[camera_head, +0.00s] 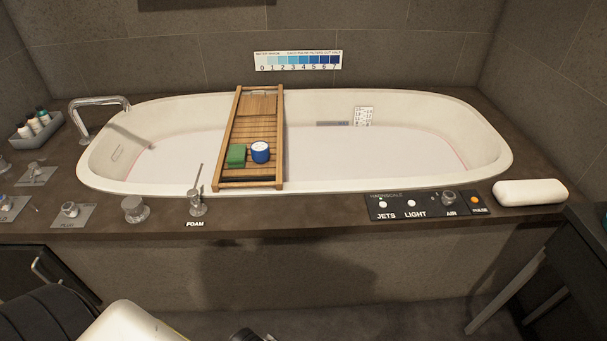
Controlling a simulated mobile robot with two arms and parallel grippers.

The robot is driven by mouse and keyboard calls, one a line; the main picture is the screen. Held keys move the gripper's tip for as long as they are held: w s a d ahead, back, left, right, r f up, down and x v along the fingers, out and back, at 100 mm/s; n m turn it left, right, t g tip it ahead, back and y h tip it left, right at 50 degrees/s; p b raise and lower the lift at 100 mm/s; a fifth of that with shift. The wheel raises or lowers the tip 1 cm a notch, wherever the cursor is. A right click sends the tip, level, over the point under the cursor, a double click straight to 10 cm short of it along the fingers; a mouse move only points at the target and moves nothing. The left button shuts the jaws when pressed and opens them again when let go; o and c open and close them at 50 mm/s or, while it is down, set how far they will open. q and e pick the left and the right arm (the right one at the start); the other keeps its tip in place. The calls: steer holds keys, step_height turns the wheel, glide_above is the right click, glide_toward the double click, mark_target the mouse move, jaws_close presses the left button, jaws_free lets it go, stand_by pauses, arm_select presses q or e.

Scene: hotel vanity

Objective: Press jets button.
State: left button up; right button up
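The jets button (383,204) is a small white round button above the label JETS. It sits at the left end of a dark control panel (430,213) on the front rim of the tub surround. A similar white light button (411,203) is just right of it, then a metal air knob (449,197) and an orange pulse button (474,200). Nothing covers the panel. I make out neither gripper; only pale and dark parts, likely of my own body, show at the bottom edge.
A white bathtub (505,160) fills the middle. A wooden tray (236,125) with a green block (236,155) and a blue-white jar (260,152) spans it. A white roll (530,192) lies right of the panel. A foam lever (197,205) rises left. A dark table (590,240) stands right.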

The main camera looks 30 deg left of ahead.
arm_select(q)
steer(key=shift+c, duration=0.3)
jaws_close()
stand_by(1.3)
